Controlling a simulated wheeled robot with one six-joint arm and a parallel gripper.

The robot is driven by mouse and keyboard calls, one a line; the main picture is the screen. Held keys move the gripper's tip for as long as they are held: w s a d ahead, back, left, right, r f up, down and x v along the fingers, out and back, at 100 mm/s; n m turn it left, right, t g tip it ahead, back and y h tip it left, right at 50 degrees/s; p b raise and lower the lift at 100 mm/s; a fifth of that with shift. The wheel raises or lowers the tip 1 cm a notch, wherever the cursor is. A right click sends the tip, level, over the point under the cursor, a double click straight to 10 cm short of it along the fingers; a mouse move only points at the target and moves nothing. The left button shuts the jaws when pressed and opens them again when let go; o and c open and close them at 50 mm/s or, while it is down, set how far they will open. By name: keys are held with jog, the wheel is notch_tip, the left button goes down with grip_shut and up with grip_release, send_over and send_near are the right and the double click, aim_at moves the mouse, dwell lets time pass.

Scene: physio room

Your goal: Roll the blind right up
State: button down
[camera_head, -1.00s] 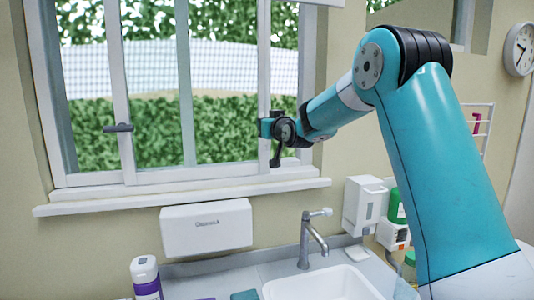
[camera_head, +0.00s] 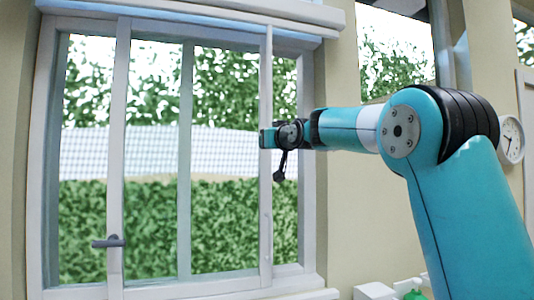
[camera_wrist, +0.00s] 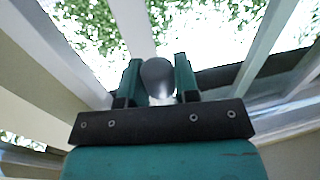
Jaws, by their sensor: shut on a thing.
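The blind (camera_head: 200,12) is a pale roll across the top of the window, with a narrow bluish strip under it. No fabric covers the glass below. My gripper (camera_head: 266,138) is at the right-hand upright of the window, about mid-height and well below the roll. In the wrist view, my gripper (camera_wrist: 159,80) is shut on a smooth, grey, rounded piece (camera_wrist: 157,76) between its two teal fingers. I cannot tell how this piece joins the blind, and the head view hides it.
A dark window handle (camera_head: 108,242) sticks out on the left upright. The sill (camera_head: 310,294) runs below the window. A white dispenser (camera_head: 374,291) is low on the right. A wall clock (camera_head: 511,140) hangs behind my arm. The space before the left panes is free.

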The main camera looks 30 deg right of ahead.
jog(key=shift+s+r, duration=0.1)
jog(key=shift+r, duration=0.6)
jog(key=c, duration=0.9)
grip_release()
jog(key=shift+o, duration=0.2)
jog(key=shift+f, duration=0.25)
jog(key=shift+s+f+b, duration=0.15)
jog(key=shift+s+b, duration=0.2)
jog(key=shift+b, duration=0.05)
jog(key=s+a+b, duration=0.2)
jog(key=s+b, duration=0.6)
jog(key=s, duration=0.8)
jog(key=shift+s, duration=0.2)
jog(key=shift+a, duration=0.1)
